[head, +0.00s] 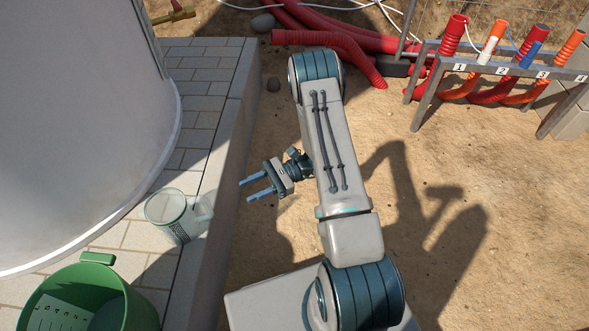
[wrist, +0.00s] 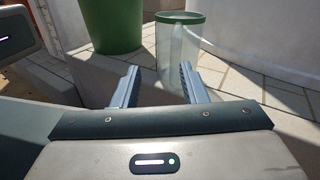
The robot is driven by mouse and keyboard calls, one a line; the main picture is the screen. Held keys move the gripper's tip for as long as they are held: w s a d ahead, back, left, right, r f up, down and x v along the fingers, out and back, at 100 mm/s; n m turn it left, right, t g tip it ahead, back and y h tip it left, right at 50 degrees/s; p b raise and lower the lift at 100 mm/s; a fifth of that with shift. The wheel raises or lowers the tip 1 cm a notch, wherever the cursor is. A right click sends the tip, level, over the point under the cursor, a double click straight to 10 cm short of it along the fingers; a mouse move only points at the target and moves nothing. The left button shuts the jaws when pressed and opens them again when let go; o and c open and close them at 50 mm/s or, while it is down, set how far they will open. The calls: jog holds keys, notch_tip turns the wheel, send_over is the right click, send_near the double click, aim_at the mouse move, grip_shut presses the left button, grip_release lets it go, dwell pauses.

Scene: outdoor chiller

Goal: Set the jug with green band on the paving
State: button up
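The clear jug with a green band (head: 178,222) stands upright on the pale paving (head: 203,103), near the paving's edge. In the wrist view the jug (wrist: 178,50) is ahead of the fingers, with the green band around its rim. Its lower right part is partly behind a finger. My gripper (head: 252,188) is open and empty, up and to the right of the jug in the head view, apart from it. In the wrist view both fingers of my gripper (wrist: 156,85) are spread, with nothing between them.
A green bucket (head: 100,277) stands near the jug, at the lower left; it holds a marked pale item. A large pale tank (head: 75,120) rises from the paving. Red hoses (head: 340,50) and a numbered pipe rack (head: 480,70) stand on the sandy ground at the back right.

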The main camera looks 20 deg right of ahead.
jog(key=s+d+r+n+t+h, duration=0.1)
jog(key=s+d+r+n+h, duration=0.2)
jog(key=r, duration=0.5)
jog(key=s+d+r+n+t+h, duration=0.1)
jog(key=s+d+r+n+h, duration=0.1)
jog(key=s+r+n+h, duration=0.4)
jog(key=s+d+r+n+t+h, duration=0.2)
jog(key=s+r+n+h, duration=0.3)
jog(key=r+h, duration=0.3)
jog(key=shift+s+d+r+n+h, duration=0.2)
jog(key=shift+d+r+n+h, duration=0.2)
jog(key=shift+d+r+n, duration=0.4)
jog(key=shift+r, duration=0.15)
notch_tip(320, 180, up, 35)
jog(key=t+p, duration=0.1)
jog(key=p, duration=3.1)
jog(key=shift+d+m+t, duration=0.2)
jog(key=shift+m+t, duration=0.1)
